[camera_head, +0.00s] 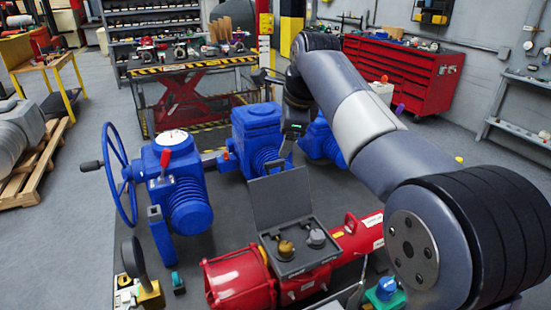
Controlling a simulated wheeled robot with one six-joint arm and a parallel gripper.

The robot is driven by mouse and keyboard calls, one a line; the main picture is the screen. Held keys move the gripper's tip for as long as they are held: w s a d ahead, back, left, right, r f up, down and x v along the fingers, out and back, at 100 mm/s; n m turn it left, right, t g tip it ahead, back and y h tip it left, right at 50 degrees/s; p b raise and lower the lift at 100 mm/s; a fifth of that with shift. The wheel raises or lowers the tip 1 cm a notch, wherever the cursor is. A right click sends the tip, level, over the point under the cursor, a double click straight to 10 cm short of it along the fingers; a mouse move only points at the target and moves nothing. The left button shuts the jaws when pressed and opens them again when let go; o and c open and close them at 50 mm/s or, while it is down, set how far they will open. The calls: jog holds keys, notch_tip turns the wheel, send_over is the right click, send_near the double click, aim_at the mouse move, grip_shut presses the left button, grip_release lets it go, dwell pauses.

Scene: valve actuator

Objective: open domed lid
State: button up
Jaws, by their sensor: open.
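A red actuator (237,283) lies on the dark table with a grey control box (292,262) on top. The box's flat, dark grey cover (281,199) stands raised at the back. Inside the box are a brass-coloured domed part (286,249) and a grey domed part (316,237); I cannot tell which, if either, is the domed lid. My gripper (288,146) hangs over the table behind the raised cover, in front of the blue actuators. It is open, small and dark here, and its fingertips are hard to make out. I see no contact with the box.
A blue actuator with a handwheel (120,172) stands at left; another blue actuator (256,128) stands behind. Small fittings (150,294) lie at front left, and a teal-and-blue part (385,290) at front right. My arm crosses the right side. Bare table shows left of the raised cover.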

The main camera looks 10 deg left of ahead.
aim_at(275, 161)
jog(key=w+a+f+m, duration=0.1)
jog(key=f+m, duration=0.2)
jog(key=m, duration=0.1)
jog(key=w+a+f+m, duration=0.1)
jog(key=w+f+m, duration=0.1)
jog(key=f+m, duration=0.2)
jog(key=w+a+f+m, duration=0.1)
jog(key=f+m, duration=0.2)
jog(key=m, duration=0.2)
jog(key=shift+w+f+g+h+p, duration=0.15)
jog(key=shift+w+g+h+p, duration=0.15)
jog(key=shift+g, duration=0.1)
jog(key=shift+c, duration=0.2)
jog(key=c, duration=1.3)
jog(key=shift+c, duration=0.3)
